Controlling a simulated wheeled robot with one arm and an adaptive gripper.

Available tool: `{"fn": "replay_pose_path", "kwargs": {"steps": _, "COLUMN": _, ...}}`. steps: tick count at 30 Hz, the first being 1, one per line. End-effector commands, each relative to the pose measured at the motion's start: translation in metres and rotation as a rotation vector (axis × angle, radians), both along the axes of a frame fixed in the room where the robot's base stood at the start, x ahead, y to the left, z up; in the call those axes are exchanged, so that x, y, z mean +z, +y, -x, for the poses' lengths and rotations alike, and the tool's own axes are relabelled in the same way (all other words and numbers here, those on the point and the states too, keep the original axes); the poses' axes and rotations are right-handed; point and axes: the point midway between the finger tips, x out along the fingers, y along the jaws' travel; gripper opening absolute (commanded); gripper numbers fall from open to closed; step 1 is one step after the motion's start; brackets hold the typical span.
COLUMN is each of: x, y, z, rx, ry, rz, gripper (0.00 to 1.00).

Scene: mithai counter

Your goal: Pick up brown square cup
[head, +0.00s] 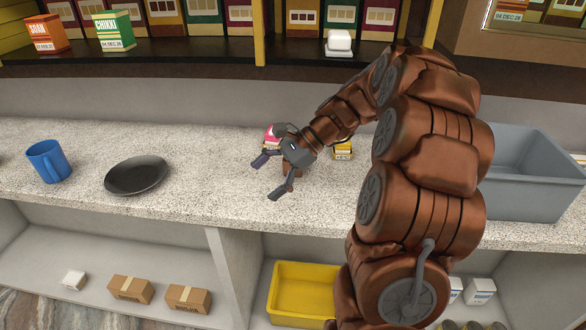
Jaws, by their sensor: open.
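My gripper (267,178) is open over the speckled counter, its two fingers spread toward the left. A small brown object (291,168), possibly the brown square cup, shows just behind and beside the gripper. Most of it is hidden by the gripper, so its shape and any contact cannot be told. Nothing shows between the fingertips.
A pink-topped box (271,137) and a yellow box (343,150) stand close to the gripper. A black plate (136,175) and blue mug (49,161) stand left. A grey bin (530,200) is right. The counter (215,185) is clear between plate and gripper.

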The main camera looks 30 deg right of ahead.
Motion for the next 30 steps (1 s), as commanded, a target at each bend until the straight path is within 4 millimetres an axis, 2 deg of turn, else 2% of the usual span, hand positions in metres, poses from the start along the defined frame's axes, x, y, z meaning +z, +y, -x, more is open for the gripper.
{"fn": "replay_pose_path", "kwargs": {"steps": 1, "x": -0.006, "y": -0.022, "z": -0.01, "rx": -0.071, "ry": 0.015, "rz": -0.042, "gripper": 0.92}}
{"fn": "replay_pose_path", "kwargs": {"steps": 3, "x": -0.01, "y": -0.05, "z": -0.021, "rx": -0.164, "ry": 0.033, "rz": -0.101, "gripper": 0.92}}
{"fn": "replay_pose_path", "kwargs": {"steps": 9, "x": -0.02, "y": -0.131, "z": -0.041, "rx": -0.399, "ry": 0.066, "rz": -0.25, "gripper": 0.92}}
{"fn": "replay_pose_path", "kwargs": {"steps": 12, "x": -0.025, "y": -0.16, "z": -0.044, "rx": -0.475, "ry": 0.077, "rz": -0.303, "gripper": 0.92}}
{"fn": "replay_pose_path", "kwargs": {"steps": 15, "x": -0.028, "y": -0.179, "z": -0.044, "rx": -0.525, "ry": 0.084, "rz": -0.339, "gripper": 0.92}}
{"fn": "replay_pose_path", "kwargs": {"steps": 20, "x": -0.029, "y": -0.192, "z": -0.045, "rx": -0.557, "ry": 0.087, "rz": -0.364, "gripper": 0.92}}
{"fn": "replay_pose_path", "kwargs": {"steps": 30, "x": -0.038, "y": -0.172, "z": -0.062, "rx": -0.559, "ry": 0.086, "rz": -0.366, "gripper": 0.92}}
